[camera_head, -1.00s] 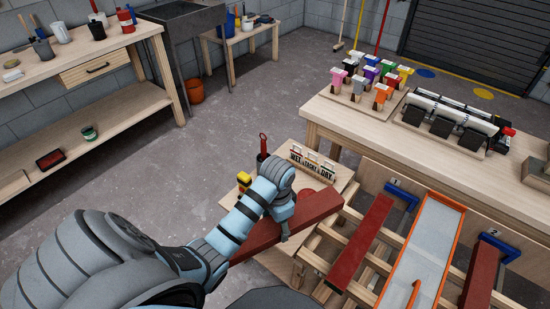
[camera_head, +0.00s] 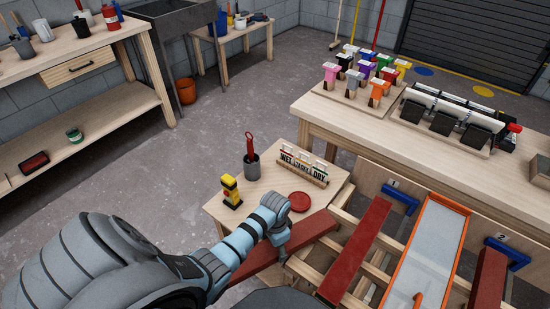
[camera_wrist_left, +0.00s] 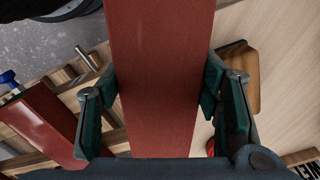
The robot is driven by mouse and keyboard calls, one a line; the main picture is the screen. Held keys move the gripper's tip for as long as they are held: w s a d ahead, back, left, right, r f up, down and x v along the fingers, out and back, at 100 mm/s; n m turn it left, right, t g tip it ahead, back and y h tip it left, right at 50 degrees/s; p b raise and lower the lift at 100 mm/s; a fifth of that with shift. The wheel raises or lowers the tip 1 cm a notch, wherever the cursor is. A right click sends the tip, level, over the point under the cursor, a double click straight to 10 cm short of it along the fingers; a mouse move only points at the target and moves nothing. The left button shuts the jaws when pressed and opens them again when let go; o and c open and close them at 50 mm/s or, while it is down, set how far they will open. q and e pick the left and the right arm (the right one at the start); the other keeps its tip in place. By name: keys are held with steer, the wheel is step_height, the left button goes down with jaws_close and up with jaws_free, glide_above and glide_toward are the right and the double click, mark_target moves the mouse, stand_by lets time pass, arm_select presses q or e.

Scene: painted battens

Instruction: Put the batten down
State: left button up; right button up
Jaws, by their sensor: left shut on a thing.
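My left gripper (camera_head: 283,243) is shut on a dark red batten (camera_head: 318,226), gripping it across its width. In the head view the batten slants past the near edge of the small wooden table (camera_head: 222,212) and beside the slatted rack (camera_head: 345,222). I cannot tell whether it touches either. In the left wrist view the red batten (camera_wrist_left: 155,60) runs between the two green fingers of the gripper (camera_wrist_left: 160,88). Another red batten (camera_head: 356,245) lies on the rack by the blue bracket marked 1, and one (camera_head: 488,280) by bracket 2. My right gripper is out of view.
An orange-edged tray (camera_head: 428,245) stands between the rack's battens. The small table holds a red disc (camera_head: 299,202), a sign block (camera_head: 303,168), a dark cup (camera_head: 252,166) and a yellow object (camera_head: 230,192). A workbench (camera_head: 335,118) stands behind. Open floor lies left.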

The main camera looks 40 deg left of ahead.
mark_target(275, 251)
arm_select(q)
steer(key=shift+s+f+b, duration=0.15)
steer(key=shift+f+b, duration=0.25)
steer(key=shift+f, duration=0.9)
steer(key=shift+f, duration=0.2)
steer(key=o, duration=1.5)
steer(key=shift+r, duration=0.2)
